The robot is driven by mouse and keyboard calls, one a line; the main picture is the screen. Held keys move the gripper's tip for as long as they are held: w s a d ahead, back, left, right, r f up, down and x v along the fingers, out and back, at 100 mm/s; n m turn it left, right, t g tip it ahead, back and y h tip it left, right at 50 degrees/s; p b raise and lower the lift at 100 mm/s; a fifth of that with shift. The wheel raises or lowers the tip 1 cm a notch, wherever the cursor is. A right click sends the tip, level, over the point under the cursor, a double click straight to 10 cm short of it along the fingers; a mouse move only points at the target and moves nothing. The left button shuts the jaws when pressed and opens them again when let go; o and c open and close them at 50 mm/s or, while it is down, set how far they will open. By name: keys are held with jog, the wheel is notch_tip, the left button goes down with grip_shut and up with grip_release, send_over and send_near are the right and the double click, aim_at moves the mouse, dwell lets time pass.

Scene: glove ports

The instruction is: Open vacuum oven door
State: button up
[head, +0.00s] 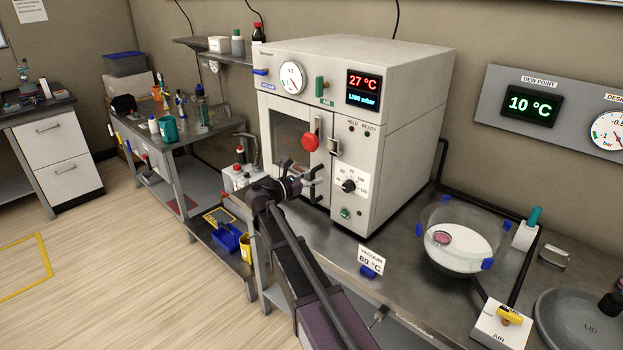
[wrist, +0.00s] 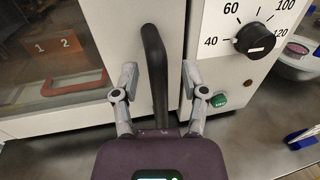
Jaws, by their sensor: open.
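The vacuum oven (head: 395,85) is a white box on the bench, with a windowed door (head: 291,128) that looks shut in the head view. The door has a dark upright bar handle (wrist: 154,50) near its right edge in the wrist view. A red round knob (head: 310,142) shows on the door front in the head view. My gripper (wrist: 158,72) is open, with one finger on each side of the bar handle, apart from it as far as I can tell. In the head view my gripper (head: 304,174) is low in front of the door.
A dial (head: 348,186) and a green button (wrist: 219,100) are right of the door. A card stand (head: 371,258) is on the bench in front. A clear-walled round vessel (head: 462,235) stands to the right. A side bench (head: 190,135) with bottles is at left, with open floor before it.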

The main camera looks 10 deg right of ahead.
jog(key=shift+d, duration=0.1)
grip_shut()
jog(key=shift+s, duration=0.15)
dwell(0.3)
